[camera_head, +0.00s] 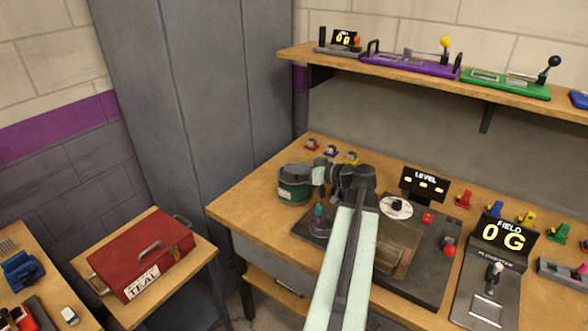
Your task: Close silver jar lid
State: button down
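A dark green round jar (291,192) with a pale label stands on the left part of the workbench. A grey lid (293,171) is at its top; it looks low and roughly level, but I cannot tell whether it is fully seated. My gripper (314,174) is at the right side of the jar's top, pointing left, touching or very near the lid. Its fingertips blend with the lid and jar rim, so I cannot tell whether they are open or shut. My arm hides part of the bench behind and below it.
A dark control panel (432,286) with a disc, joystick and red buttons lies under and right of my arm. Small coloured clips (331,151) sit behind the jar. A red toolbox (142,254) is on a separate table at left.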

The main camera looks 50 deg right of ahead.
jog(key=r+p, duration=0.1)
jog(key=r, duration=0.1)
jog(key=a+r+p, duration=0.1)
jog(key=r+p, duration=0.1)
jog(key=a+p+v, duration=0.1)
jog(key=p+v, duration=0.1)
jog(key=v, duration=0.8)
jog(key=shift+s+d, duration=0.15)
jog(key=shift+f, duration=0.1)
